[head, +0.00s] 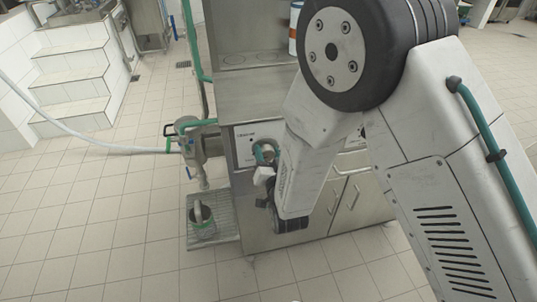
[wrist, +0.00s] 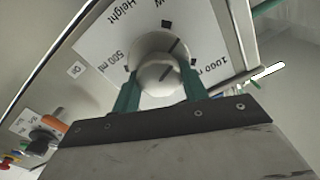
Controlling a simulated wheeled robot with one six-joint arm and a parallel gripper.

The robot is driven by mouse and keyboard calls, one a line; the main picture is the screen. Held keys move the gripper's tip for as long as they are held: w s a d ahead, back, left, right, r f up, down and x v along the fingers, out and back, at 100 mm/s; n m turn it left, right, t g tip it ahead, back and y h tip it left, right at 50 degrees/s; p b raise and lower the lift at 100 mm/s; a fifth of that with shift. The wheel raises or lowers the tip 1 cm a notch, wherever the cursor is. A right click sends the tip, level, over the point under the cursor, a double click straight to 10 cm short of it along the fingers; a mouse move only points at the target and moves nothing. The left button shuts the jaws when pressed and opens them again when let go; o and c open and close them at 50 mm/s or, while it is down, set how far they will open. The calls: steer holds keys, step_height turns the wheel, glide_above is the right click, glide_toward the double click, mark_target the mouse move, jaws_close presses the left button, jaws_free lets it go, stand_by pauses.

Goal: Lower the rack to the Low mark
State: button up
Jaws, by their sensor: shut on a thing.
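A round pale knob (wrist: 158,48) with a dark pointer line sits on a white dial plate (wrist: 98,48) in the wrist view. The plate reads "Height", "500 ml" and a cut-off "1000 m", with dark square marks around the knob. The pointer line slants toward the upper right of the picture. My gripper (wrist: 160,84) has its green fingers shut on the knob, one on each side. In the head view my gripper (head: 264,168) is at the machine's front panel. The grated metal rack (head: 226,204) stands low, left of the machine. No Low mark is legible.
A metal cup (head: 202,222) with a green band stands on the rack below a nozzle (head: 203,180). Another dark control knob (wrist: 40,140) shows at the wrist view's lower left. The machine's cabinet doors (head: 345,205) are below the panel.

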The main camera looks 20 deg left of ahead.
steer(key=n, duration=0.6)
steer(key=shift+a+n, duration=0.1)
steer(key=shift+n, duration=0.3)
stand_by(0.4)
steer(key=o, duration=0.9)
steer(key=shift+o, duration=0.2)
steer(key=v, duration=0.8)
steer(key=shift+a, duration=0.1)
